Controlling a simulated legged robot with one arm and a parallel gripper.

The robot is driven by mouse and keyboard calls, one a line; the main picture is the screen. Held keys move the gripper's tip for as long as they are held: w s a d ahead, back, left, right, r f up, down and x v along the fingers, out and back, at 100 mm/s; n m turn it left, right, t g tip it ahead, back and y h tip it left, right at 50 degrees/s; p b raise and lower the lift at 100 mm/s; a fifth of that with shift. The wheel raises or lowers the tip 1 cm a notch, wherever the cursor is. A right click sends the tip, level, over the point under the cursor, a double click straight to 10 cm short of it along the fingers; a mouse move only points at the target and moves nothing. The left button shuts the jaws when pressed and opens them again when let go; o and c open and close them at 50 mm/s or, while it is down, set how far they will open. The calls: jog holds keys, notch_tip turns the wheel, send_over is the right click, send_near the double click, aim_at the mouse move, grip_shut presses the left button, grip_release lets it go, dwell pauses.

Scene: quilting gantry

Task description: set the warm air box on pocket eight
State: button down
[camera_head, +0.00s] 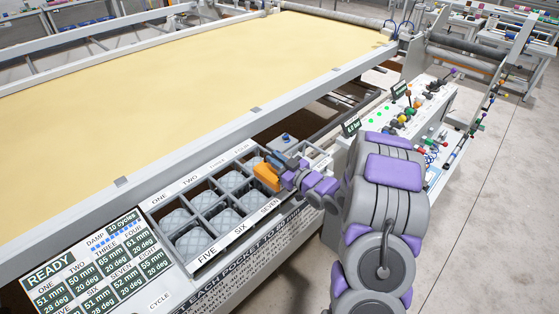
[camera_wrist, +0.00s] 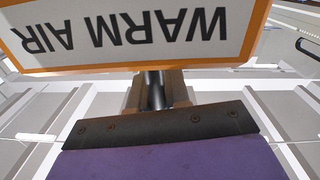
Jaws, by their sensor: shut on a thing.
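The warm air box (camera_head: 266,176) is orange, with a white face reading WARM AIR that shows upside down in the wrist view (camera_wrist: 130,32). My gripper (camera_head: 284,177) is shut on it and holds it over the right part of the pocket rack (camera_head: 222,238), near the label SEVEN. In the wrist view my gripper (camera_wrist: 158,95) meets the near side of the box. The label EIGHT and most of that pocket are hidden behind my gripper and arm. I cannot tell whether the box touches the rack.
Several pockets hold grey quilted pads (camera_head: 190,242). A READY display (camera_head: 92,275) stands left of the rack. A yellow quilt (camera_head: 190,90) lies on the frame behind. A control panel (camera_head: 415,115) with coloured knobs stands at the right, close to my arm. Open floor (camera_head: 500,220) lies further right.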

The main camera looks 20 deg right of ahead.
jog(key=w, duration=0.2)
jog(key=shift+w+d+f, duration=0.1)
jog(key=shift+w+d, duration=0.1)
jog(key=shift+w, duration=0.1)
jog(key=shift+w+d, duration=0.15)
jog(key=shift+w, duration=0.2)
jog(key=shift+w+d, duration=0.25)
jog(key=shift+d, duration=0.25)
jog(key=f+b, duration=0.1)
jog(key=f, duration=0.1)
jog(key=d+f, duration=0.1)
jog(key=f, duration=0.1)
jog(key=shift+w+b, duration=0.2)
jog(key=shift+b, duration=0.15)
jog(key=shift+s+a+r, duration=0.1)
jog(key=shift+a+r, duration=0.05)
jog(key=shift+a, duration=0.2)
jog(key=c, duration=1.4)
grip_release()
jog(key=o, duration=0.3)
jog(key=shift+d, duration=0.2)
jog(key=p+v, duration=0.2)
jog(key=v, duration=1)
